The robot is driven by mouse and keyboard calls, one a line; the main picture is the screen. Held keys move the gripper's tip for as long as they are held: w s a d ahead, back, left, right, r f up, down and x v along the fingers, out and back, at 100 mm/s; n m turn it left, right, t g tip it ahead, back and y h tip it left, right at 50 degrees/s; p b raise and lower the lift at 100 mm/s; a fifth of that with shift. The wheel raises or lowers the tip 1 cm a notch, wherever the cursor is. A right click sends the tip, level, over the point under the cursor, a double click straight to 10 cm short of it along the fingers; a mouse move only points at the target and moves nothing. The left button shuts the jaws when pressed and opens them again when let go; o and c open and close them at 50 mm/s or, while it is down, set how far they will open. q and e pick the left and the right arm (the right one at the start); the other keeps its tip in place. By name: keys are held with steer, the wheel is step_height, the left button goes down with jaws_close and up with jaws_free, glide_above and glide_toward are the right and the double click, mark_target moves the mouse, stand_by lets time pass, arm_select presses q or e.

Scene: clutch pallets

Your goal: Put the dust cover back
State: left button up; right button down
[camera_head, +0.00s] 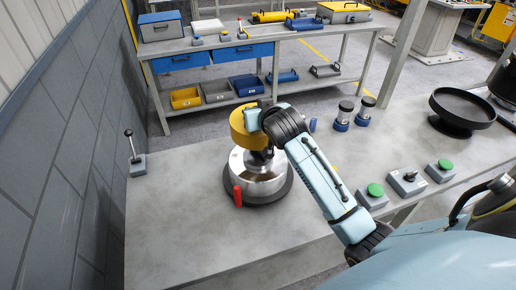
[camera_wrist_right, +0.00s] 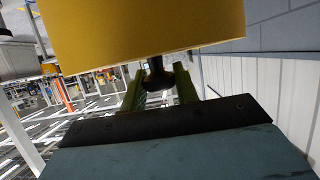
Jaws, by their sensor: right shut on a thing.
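The yellow round dust cover (camera_head: 239,131) is held above the silver clutch housing (camera_head: 258,180), tilted, beside my right wrist. It fills the top of the right wrist view (camera_wrist_right: 150,30). My right gripper (camera_wrist_right: 160,88) is shut on a black knob (camera_wrist_right: 157,72) at the cover's edge; the head view mostly hides its fingers behind the cover and wrist. The silver housing stands on a dark round base on the table, with a red handle (camera_head: 237,196) at its front. I cannot tell whether cover and housing touch. My left gripper is not in view.
A black round dish (camera_head: 463,108) stands on the right of the table (camera_head: 170,230). A lever box (camera_head: 137,165) sits at the left edge. The table's front left is clear. A shelved bench stands behind.

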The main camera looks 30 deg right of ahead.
steer(key=f, duration=0.6)
steer(key=shift+w+d, duration=0.1)
steer(key=shift+d, duration=0.1)
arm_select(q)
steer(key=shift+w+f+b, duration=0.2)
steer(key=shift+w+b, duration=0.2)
arm_select(e)
steer(key=shift+f, duration=1.9)
steer(key=shift+f, duration=0.1)
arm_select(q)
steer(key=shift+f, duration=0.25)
arm_select(e)
steer(key=shift+f, duration=0.55)
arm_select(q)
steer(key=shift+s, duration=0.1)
arm_select(e)
steer(key=c, duration=1.1)
jaws_free()
steer(key=shift+o, duration=0.2)
